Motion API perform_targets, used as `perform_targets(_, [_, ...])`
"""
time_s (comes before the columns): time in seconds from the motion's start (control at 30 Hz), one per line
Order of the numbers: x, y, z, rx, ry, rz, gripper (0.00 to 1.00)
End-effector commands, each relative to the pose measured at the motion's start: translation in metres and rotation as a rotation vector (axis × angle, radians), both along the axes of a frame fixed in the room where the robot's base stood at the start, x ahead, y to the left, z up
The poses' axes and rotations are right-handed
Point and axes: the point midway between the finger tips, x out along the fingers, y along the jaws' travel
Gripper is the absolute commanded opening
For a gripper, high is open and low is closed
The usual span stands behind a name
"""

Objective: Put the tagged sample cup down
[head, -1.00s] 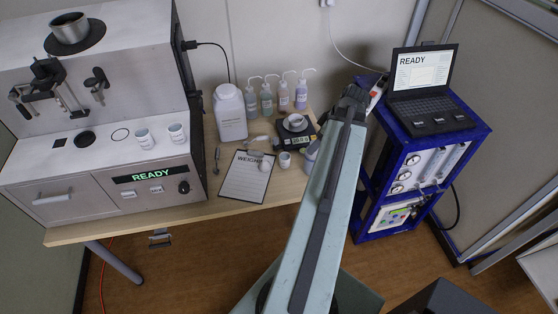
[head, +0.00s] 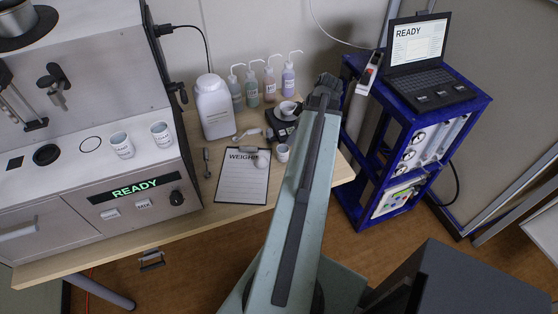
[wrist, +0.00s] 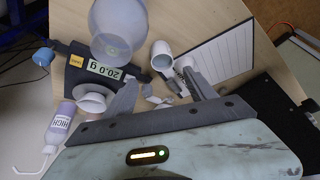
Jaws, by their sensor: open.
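Several white cups are in view, and I cannot tell for certain which is the tagged one. Two with printed labels stand on the analyser's deck, the left one (head: 122,145) and the right one (head: 161,134). Another white cup (head: 283,153) stands by the clipboard's right edge; it also shows in the wrist view (wrist: 161,58). My gripper (wrist: 161,92) is open over the table near the balance, with no cup between its fingers. In the head view its tip (head: 325,90) is at the far end of my arm, and its fingers are hard to make out.
The balance (wrist: 95,66) reads 20.0 g, with a translucent round vessel (wrist: 117,35) close by. A clipboard (head: 243,178), a white jar (head: 214,108) and several wash bottles (head: 269,84) share the table. The analyser (head: 75,110) reads READY. A blue rack (head: 398,150) with a laptop stands right.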

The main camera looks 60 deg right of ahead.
Motion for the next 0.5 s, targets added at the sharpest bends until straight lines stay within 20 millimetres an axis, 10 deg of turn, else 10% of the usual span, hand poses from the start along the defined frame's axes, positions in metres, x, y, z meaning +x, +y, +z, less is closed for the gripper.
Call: perform_targets(0.5, [0.016,0.004,-0.051,0.0,0.0,0.006,0.65])
